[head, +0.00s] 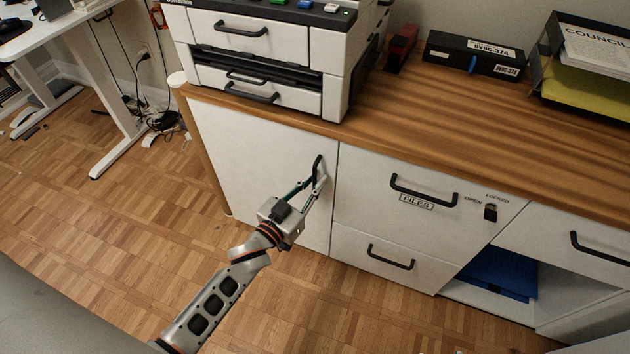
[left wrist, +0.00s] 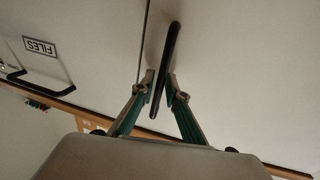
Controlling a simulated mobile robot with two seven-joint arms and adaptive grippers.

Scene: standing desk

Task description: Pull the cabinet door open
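The white cabinet door (head: 255,165) is at the left end of the cabinet, below the printer, and looks flush with the front. Its black upright handle (head: 318,167) is near the door's right edge. My left gripper (head: 314,184) is at this handle. In the left wrist view, the handle (left wrist: 172,45) runs between the two fingertips of my left gripper (left wrist: 161,80). My right gripper is not in view.
A printer (head: 265,55) stands on the wooden top (head: 430,120) above the door. Drawers with black handles (head: 423,190) are right of the door, one labelled FILES. A blue item (head: 500,270) sits in an open compartment. The parquet floor (head: 130,200) before the door is clear.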

